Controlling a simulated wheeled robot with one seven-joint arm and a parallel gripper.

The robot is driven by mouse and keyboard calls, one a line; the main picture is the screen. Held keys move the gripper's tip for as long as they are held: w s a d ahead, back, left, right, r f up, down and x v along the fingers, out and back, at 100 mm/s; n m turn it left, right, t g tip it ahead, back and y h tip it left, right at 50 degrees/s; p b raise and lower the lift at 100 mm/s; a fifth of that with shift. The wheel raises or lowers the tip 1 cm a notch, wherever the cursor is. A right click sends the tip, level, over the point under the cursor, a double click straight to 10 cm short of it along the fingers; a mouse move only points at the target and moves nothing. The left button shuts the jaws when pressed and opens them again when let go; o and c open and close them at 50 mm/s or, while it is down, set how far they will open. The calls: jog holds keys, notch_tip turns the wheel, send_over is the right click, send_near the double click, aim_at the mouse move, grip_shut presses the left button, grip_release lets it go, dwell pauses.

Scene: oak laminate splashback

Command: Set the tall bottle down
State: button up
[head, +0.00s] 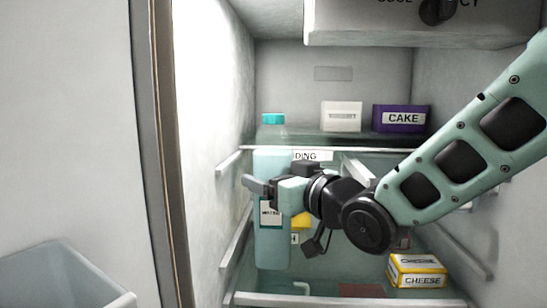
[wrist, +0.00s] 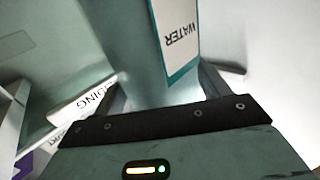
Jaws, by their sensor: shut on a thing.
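The tall bottle (head: 270,240) is pale teal with a brighter teal cap (head: 273,118) and a white WATER label. It looks upright inside the open fridge, at the left, and its top shows above the upper shelf edge. My gripper (head: 268,188) reaches in from the right and is shut on it around mid-height. In the wrist view the bottle (wrist: 135,50) fills the space between the fingers, its WATER label (wrist: 181,38) towards the right. My gripper hides part of the bottle in the head view. I cannot tell whether its base touches the lower shelf.
A white box (head: 341,116) and a purple CAKE box (head: 402,118) stand on the upper glass shelf. A PUDDING-type box (head: 312,156) is behind my gripper. A yellow CHEESE box (head: 417,271) sits lower right. The fridge wall (head: 205,130) is close left of the bottle.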

jog(key=shift+f+p, duration=0.8)
jog(key=shift+f, duration=1.35)
jog(key=o, duration=1.8)
jog(key=shift+f, duration=0.15)
jog(key=b+v, duration=0.5)
jog(key=v, duration=0.7)
jog(key=shift+b, duration=0.3)
